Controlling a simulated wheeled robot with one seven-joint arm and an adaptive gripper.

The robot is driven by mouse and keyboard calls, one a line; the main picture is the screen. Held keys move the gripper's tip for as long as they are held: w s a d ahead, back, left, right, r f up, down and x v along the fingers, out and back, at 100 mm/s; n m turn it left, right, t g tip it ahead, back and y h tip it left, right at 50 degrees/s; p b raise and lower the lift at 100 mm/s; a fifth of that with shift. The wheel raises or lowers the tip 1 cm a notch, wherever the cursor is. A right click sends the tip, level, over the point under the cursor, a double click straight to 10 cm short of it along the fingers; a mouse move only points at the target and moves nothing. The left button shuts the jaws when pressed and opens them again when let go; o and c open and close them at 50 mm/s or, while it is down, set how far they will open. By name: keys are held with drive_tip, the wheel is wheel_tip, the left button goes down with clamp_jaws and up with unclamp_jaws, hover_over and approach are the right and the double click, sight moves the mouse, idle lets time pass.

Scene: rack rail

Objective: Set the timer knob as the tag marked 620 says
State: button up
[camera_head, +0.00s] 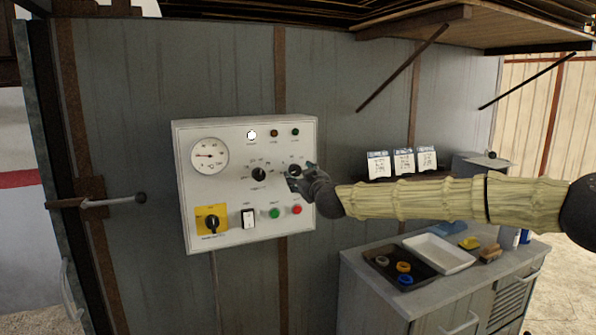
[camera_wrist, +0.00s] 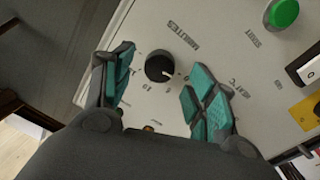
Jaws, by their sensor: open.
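The black timer knob (camera_wrist: 159,68) sits on the grey-white control panel (camera_head: 235,133), beside lettering that reads MINUTES. Its pale pointer line faces right and slightly down in the wrist view. In the head view the knob (camera_head: 295,171) is the right one of two, partly beside my fingers. My gripper (camera_head: 302,181) is open in front of the panel. In the wrist view its teal-padded fingers (camera_wrist: 160,88) stand on either side of the knob, with visible gaps. Three white tags (camera_head: 403,162) stand on a ledge to the right; their print is too small to read, so I cannot tell which is 620.
The heat knob (camera_head: 259,174) is left of the timer knob. A gauge (camera_head: 209,155), yellow rotary switch (camera_head: 211,221), white rocker (camera_head: 248,218), green button (camera_head: 274,213) and red button (camera_head: 296,209) are close by. A bench with a white tray (camera_head: 439,253) stands lower right.

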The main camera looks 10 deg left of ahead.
sight(295, 170)
drive_tip(key=shift+p+x, duration=0.35)
drive_tip(key=shift+x, duration=1)
drive_tip(key=c, duration=1)
